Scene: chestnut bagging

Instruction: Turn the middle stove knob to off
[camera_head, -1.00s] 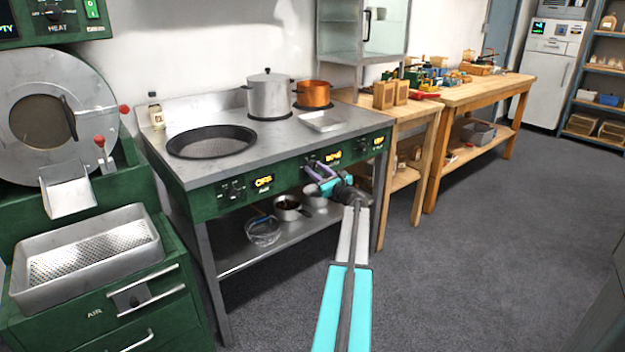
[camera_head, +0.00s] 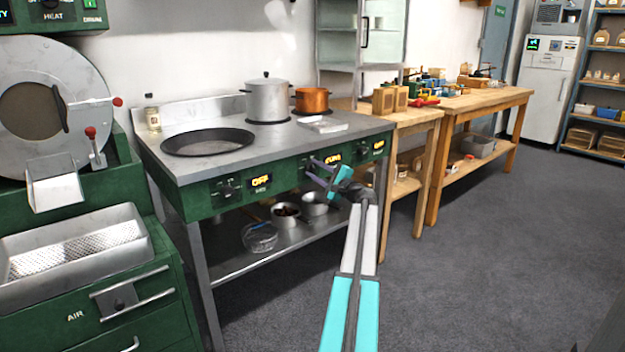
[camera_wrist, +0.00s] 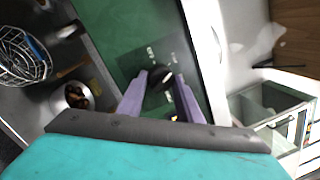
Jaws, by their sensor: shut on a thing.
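The stove's green front panel (camera_head: 225,190) carries several dark knobs, each with a small lit display. The left display (camera_head: 260,181) seems to read OFF. The middle display (camera_head: 333,159) is lit in orange, but I cannot read it surely. My gripper (camera_head: 318,170) has its purple fingers at the middle knob and partly hides it in the head view. In the wrist view, my gripper (camera_wrist: 160,92) has one finger on each side of the dark knob (camera_wrist: 160,78) and is shut on it. The right display (camera_head: 378,146) is also lit.
On the stove top are a wide black pan (camera_head: 207,141), a steel pot (camera_head: 267,100) and a copper pot (camera_head: 312,100). A wooden bench (camera_head: 413,122) is at the right. The floor in front is clear.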

